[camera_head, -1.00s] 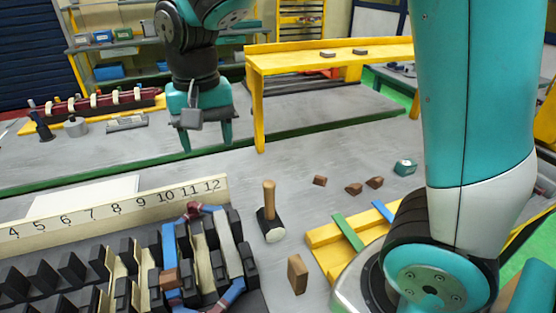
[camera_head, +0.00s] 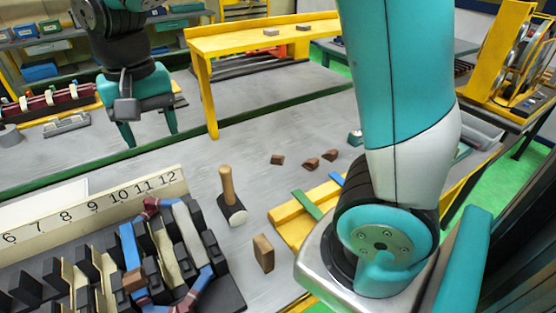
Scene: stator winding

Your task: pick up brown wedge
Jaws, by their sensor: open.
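Three small brown wedges lie loose on the grey tabletop near the middle of the view: a left one (camera_head: 277,160), a middle one (camera_head: 311,164) and a right one (camera_head: 330,154). A taller brown block (camera_head: 263,253) stands nearer, below the hammer. I cannot tell which of these the task means. My gripper (camera_head: 150,134) hangs at the upper left, fingers pointing down, open and empty. It is well to the left of the wedges and apart from them.
A hammer (camera_head: 231,200) stands on its head. A numbered rail (camera_head: 100,207) and slotted black stator block (camera_head: 232,297) fill the lower left. A yellow rack (camera_head: 200,75) stands behind. A yellow tray (camera_head: 290,219) lies beside my arm's base. Bare tabletop surrounds the wedges.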

